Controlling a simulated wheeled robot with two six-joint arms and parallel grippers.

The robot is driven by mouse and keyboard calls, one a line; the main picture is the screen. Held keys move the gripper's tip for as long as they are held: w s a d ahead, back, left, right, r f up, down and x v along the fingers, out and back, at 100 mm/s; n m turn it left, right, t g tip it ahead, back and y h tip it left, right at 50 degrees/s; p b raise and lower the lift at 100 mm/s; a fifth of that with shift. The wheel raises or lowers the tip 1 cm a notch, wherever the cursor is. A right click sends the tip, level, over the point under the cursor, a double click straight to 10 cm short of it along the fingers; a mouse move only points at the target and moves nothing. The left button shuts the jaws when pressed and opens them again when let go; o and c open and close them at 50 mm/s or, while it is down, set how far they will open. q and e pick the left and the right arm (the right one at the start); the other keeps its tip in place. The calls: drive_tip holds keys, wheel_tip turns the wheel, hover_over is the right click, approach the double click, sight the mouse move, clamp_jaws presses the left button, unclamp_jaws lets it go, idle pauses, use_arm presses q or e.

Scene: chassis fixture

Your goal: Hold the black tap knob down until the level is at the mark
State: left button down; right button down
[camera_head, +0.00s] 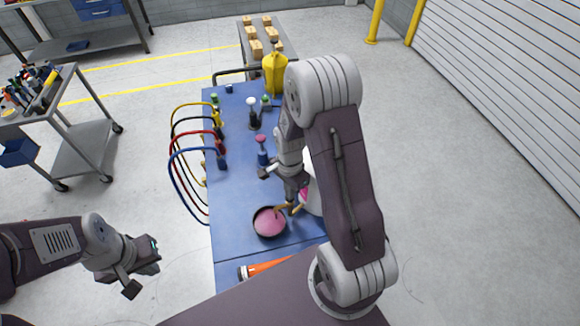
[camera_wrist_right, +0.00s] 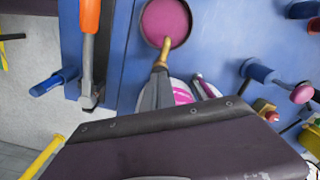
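A dark round bowl (camera_head: 257,233) holds pink liquid and stands on the blue table; it also shows in the right wrist view (camera_wrist_right: 146,33). A brass tap spout (camera_head: 296,209) reaches over its rim, and shows in the right wrist view (camera_wrist_right: 165,50). A white container (camera_head: 313,201) with a pink strip is mostly behind my right arm. My right gripper (camera_head: 294,194) points down at the tap; its grey fingers (camera_wrist_right: 156,92) look shut together. The black knob is hidden beneath them, so contact is unclear. My left gripper (camera_head: 143,268) is away left of the table, its fingers unclear.
An orange-handled tool (camera_head: 265,266) lies at the table's near edge. Coloured hoses (camera_head: 188,150) loop along the left edge. A pink-topped blue post (camera_head: 262,152), a yellow bottle (camera_head: 276,76) and small fittings stand farther back. A tool cart (camera_head: 80,135) stands left.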

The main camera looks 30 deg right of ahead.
idle(0.3)
wheel_tip(320, 180, up, 7)
drive_tip(key=p, duration=0.6)
wheel_tip(320, 180, down, 6)
drive_tip(key=w+a+r+t+b, duration=0.1)
drive_tip(key=w+a+b, duration=0.1)
drive_tip(key=b, duration=0.8)
drive_tip(key=s+a+f+n+b, duration=0.3)
drive_tip(key=s+f+n+b, duration=0.2)
drive_tip(key=n, duration=0.9)
drive_tip(key=s+b, duration=0.3)
drive_tip(key=s, duration=0.2)
drive_tip(key=shift+s, duration=0.15)
